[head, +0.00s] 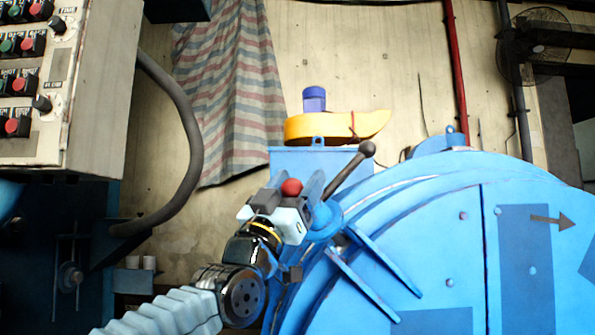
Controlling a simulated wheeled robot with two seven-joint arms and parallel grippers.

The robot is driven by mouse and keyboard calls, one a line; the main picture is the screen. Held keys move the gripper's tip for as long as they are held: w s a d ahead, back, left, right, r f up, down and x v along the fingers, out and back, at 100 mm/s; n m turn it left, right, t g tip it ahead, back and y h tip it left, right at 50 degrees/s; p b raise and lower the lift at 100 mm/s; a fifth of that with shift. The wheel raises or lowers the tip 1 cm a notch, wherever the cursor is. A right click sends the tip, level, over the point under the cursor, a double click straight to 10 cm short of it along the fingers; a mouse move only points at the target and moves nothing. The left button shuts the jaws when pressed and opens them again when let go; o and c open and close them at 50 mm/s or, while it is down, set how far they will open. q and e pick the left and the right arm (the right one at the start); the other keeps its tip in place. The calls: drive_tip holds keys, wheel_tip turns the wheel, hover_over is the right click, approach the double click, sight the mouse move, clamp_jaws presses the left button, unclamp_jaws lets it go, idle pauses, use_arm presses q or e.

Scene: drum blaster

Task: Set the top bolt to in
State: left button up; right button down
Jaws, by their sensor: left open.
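The blue drum blaster (430,240) fills the right side, with a round door. At the upper left of its rim is what looks like the top bolt: a grey lever (347,172) slanting up right to a dark ball end. A red ball knob (292,187) shows beside the lever's lower end; I cannot tell which part it belongs to. My left gripper (288,200) is open, with its fingers around or just in front of the red knob. Contact is unclear. The gripper hides the lever's base. My right gripper is not in view.
A control box (60,90) with several buttons hangs at the upper left, with a thick grey hose (185,120) below. Two blue bars (362,287) stick out from the door edge. A yellow blower (330,127) stands behind. A striped cloth (225,90) hangs on the wall.

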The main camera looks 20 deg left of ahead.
use_arm(q)
drive_tip(key=shift+w+d+r, duration=0.1)
drive_tip(key=shift+r, duration=0.05)
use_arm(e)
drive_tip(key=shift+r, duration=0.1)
use_arm(q)
clamp_jaws()
drive_tip(key=shift+d, duration=0.1)
idle(0.3)
